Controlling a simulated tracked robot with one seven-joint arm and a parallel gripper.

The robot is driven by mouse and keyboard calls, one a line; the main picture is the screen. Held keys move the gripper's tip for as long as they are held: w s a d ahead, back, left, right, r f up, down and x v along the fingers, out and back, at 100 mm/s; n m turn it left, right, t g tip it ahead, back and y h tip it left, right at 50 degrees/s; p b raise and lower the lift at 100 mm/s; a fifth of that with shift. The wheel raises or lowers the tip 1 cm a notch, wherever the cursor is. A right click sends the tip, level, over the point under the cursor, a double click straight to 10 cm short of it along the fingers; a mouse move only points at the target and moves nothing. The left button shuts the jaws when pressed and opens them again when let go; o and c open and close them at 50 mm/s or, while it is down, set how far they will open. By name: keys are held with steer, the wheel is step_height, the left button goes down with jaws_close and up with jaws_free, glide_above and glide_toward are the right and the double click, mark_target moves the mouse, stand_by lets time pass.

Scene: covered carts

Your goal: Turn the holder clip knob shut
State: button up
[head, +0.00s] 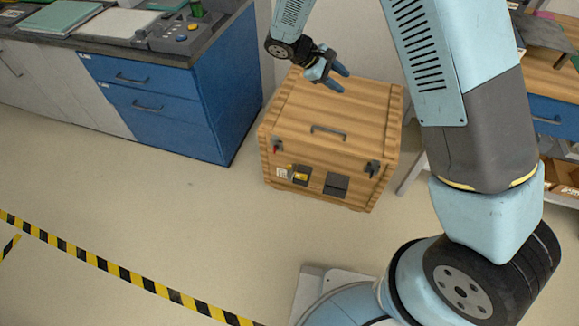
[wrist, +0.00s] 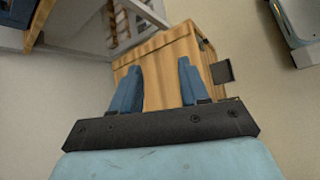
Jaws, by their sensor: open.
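A wooden crate (head: 290,104) with a lid and a metal handle (head: 327,131) stands on the floor. Its front has a dark clip with a red part (head: 277,146) at the upper left and another dark clip (head: 372,168) at the upper right. Lower on the front are a white and yellow label holder (head: 299,175) and a dark panel (head: 336,184). I cannot tell which part is the holder clip knob. My gripper (head: 341,80) is open and empty above the crate's back edge. In the wrist view my gripper (wrist: 160,65) points toward the crate (wrist: 164,87).
A blue drawer cabinet (head: 170,115) with a grey-topped counter stands left of the crate. A shelf unit (head: 560,110) is at the right. Yellow-black floor tape (head: 110,268) crosses the front. The floor before the crate is clear.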

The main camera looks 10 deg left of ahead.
steer(key=a+f+n+t+h, duration=0.2)
steer(key=a+f+n+t, duration=0.15)
steer(key=a+f, duration=0.55)
steer(key=n+t+y, duration=0.3)
steer(key=n+t, duration=0.5)
steer(key=n, duration=0.1)
glide_above(288, 168)
steer(key=s+a, duration=0.2)
steer(key=s, duration=0.4)
step_height(288, 168, down, 24)
steer(key=s+f+n+t+y, duration=0.2)
steer(key=s+f+n, duration=0.1)
steer(key=f, duration=0.4)
steer(key=s+f+n+t+y, duration=0.1)
steer(key=s+f+n+y, duration=0.25)
steer(key=f, duration=0.35)
steer(key=shift+h, duration=0.35)
steer(key=x, duration=1.3)
steer(key=shift+w+a+r, duration=0.25)
steer(key=shift+w+a, duration=0.05)
steer(key=shift+w, duration=0.1)
